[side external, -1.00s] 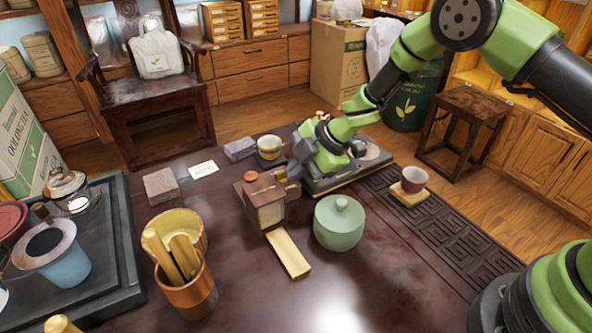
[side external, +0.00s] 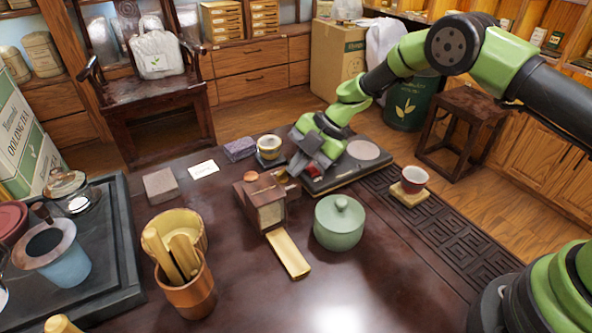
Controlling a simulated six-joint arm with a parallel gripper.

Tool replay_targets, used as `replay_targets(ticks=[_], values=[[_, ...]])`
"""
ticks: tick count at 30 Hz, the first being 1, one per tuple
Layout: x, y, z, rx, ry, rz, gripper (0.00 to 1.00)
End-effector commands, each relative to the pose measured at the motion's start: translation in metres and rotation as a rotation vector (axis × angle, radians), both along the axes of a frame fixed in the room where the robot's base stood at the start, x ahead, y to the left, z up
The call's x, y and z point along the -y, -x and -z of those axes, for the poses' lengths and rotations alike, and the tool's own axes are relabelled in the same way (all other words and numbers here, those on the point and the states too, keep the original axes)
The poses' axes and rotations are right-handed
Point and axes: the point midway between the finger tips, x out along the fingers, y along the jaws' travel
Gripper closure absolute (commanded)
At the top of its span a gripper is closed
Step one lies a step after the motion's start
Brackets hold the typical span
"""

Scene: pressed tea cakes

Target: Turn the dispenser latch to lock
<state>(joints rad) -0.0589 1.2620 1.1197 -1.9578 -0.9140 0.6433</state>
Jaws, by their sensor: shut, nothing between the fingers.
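The dispenser (side external: 265,203) is a small dark wooden box with a pale front panel, a round knob on top and a light wooden chute (side external: 288,254) sloping down toward the front. A small brass-coloured piece, which looks like the latch (side external: 291,189), shows at its right rear side. Its exact angle is too small to tell. My gripper (side external: 297,171) is shut and empty, pointing down just behind and right of the dispenser. A small gap seems to lie between it and the latch.
A green lidded jar (side external: 339,228) stands close to the right of the dispenser. A flat dark device with a round plate (side external: 367,151) lies behind.

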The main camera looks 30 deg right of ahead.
Motion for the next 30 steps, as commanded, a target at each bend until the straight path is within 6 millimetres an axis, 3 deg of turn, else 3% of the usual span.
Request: replay_targets(ticks=[30], values=[[0.001, -0.020, 0.000, 0.001, 0.000, -0.028, 1.00]])
